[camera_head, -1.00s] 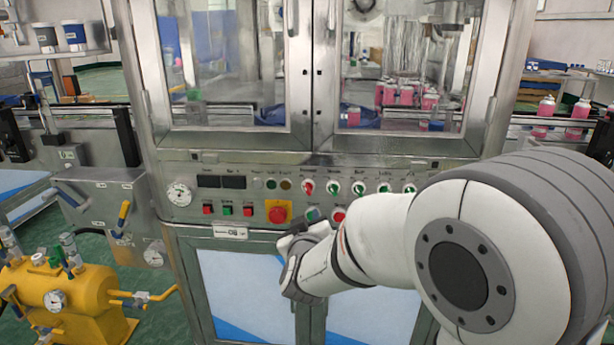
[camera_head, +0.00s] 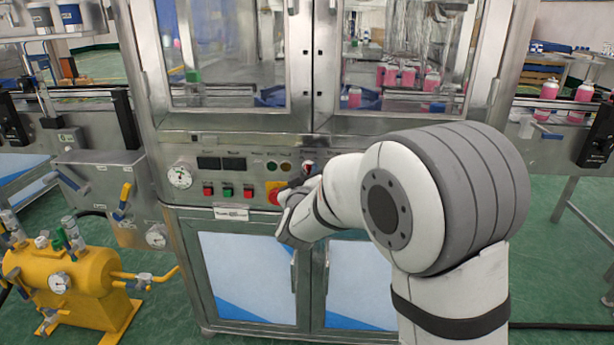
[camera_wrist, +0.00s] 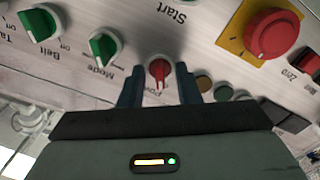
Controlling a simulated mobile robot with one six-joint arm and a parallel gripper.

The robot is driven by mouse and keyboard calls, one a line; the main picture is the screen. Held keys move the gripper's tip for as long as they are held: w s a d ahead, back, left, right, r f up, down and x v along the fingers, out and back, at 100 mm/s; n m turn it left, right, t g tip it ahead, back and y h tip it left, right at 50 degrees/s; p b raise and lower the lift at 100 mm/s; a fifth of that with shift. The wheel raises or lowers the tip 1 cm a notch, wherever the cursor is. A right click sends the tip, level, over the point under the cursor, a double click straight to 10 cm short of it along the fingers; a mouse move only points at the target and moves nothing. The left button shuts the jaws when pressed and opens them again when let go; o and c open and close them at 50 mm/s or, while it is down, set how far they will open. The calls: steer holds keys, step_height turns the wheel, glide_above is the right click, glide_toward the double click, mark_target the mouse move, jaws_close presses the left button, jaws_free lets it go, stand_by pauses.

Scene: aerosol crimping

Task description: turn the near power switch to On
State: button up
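The power switch is a red knob (camera_wrist: 159,70) on the steel control panel (camera_head: 150,153). In the wrist view the panel appears upside down, and the label by the knob is partly hidden. The knob's pointer mark runs roughly up and down in that view. My gripper (camera_wrist: 160,82) is open, with one dark finger on each side of the knob. I cannot tell whether the fingers touch it. In the head view the red knob (camera_head: 308,166) shows just above my gripper, and my arm covers the knobs to its right.
Green knobs labelled Mode (camera_wrist: 103,46) and Belt (camera_wrist: 40,22) sit beside the power switch. A red emergency button (camera_wrist: 272,32) on a yellow plate is close by. Glass doors (camera_head: 230,55) stand above the panel. A yellow tank (camera_head: 65,270) stands on the floor at left.

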steer(key=shift+c, duration=0.4)
jaws_close()
steer(key=shift+m+b, duration=0.3)
steer(key=shift+b, duration=0.05)
steer(key=shift+m+b, duration=4.25)
steer(key=shift+m, duration=1.45)
steer(key=shift+o, duration=0.4)
jaws_free()
